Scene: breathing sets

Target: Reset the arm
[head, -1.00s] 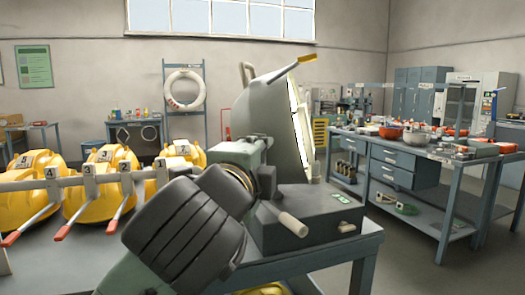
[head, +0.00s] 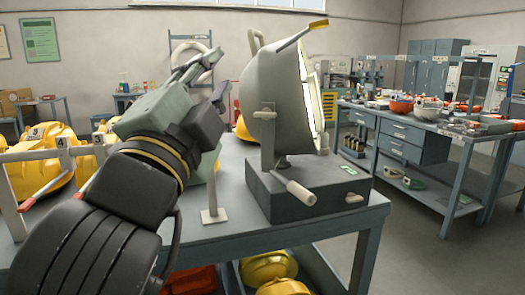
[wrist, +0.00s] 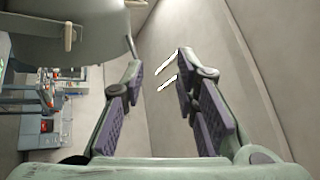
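My arm rises from the lower left of the head view, with its wrist bent upward. My gripper (head: 212,80) is raised left of the grey-green domed machine (head: 270,105) and appears apart from it. In the wrist view, the two purple-padded fingers of my gripper (wrist: 159,68) are spread, with nothing between them but the wall behind. Part of the domed machine (wrist: 75,30) shows at the upper left of the wrist view.
The machine's dark base (head: 300,190) stands on a grey bench (head: 235,240). Yellow numbered units and a rail (head: 60,152) with levers are at the left. A second workbench (head: 425,148) carries bowls and tools at the right. Open floor (head: 410,245) lies between the benches.

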